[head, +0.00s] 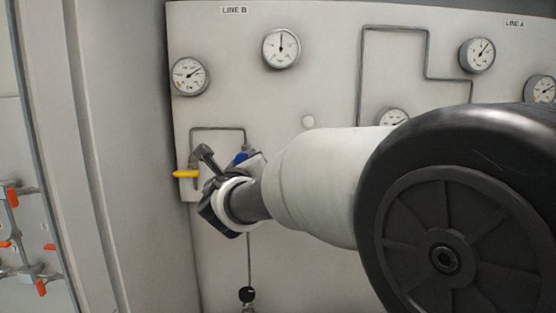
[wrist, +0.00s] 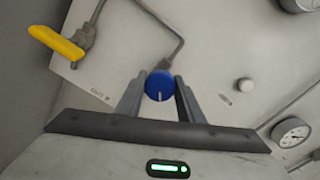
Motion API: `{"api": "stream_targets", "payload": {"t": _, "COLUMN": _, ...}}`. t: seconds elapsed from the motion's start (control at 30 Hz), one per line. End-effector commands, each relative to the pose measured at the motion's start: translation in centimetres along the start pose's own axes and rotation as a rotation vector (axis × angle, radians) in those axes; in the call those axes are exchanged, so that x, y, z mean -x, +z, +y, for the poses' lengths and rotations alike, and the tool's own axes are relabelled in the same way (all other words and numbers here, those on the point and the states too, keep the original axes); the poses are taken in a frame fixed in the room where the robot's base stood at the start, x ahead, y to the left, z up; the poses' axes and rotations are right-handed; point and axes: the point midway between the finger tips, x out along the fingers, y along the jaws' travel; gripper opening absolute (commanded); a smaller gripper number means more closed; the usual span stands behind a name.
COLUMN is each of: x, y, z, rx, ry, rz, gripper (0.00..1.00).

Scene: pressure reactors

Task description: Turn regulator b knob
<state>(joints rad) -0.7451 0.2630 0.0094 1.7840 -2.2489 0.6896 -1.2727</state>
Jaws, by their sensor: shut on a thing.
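The blue regulator knob (wrist: 159,85) is a round knob with a white pointer line, seen in the wrist view between my fingers. My gripper (wrist: 159,92) is shut on it, with one dark finger on each side. In the head view my gripper (head: 228,192) is at the panel below the LINE B gauges, and only a small part of the blue knob (head: 242,157) shows past it. The label beside the knob is too small to read.
A yellow-handled valve (head: 186,174) sits just left of the knob; its yellow handle also shows in the wrist view (wrist: 56,42). Pressure gauges (head: 281,48) and thin pipes cover the panel (head: 330,85). Orange-handled valves (head: 11,198) are on the far left.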

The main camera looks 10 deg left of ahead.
Motion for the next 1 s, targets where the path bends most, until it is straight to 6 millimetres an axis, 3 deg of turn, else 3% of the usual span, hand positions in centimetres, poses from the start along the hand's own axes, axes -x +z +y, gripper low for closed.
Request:
{"api": "stream_targets", "payload": {"t": 0.57, "x": 0.01, "y": 0.01, "z": 0.02, "rx": 0.048, "ry": 0.0, "rz": -0.001, "gripper": 0.12}}
{"api": "stream_targets", "payload": {"t": 0.6, "x": 0.01, "y": 0.01, "z": 0.02, "rx": 0.048, "ry": 0.0, "rz": -0.001, "gripper": 0.36}}
{"api": "stream_targets", "payload": {"t": 0.7, "x": 0.01, "y": 0.01, "z": 0.02, "rx": 0.047, "ry": 0.0, "rz": -0.001, "gripper": 0.53}}
{"api": "stream_targets", "payload": {"t": 1.0, "x": 0.07, "y": 0.01, "z": 0.02, "rx": 0.047, "ry": 0.0, "rz": 0.0, "gripper": 0.53}}
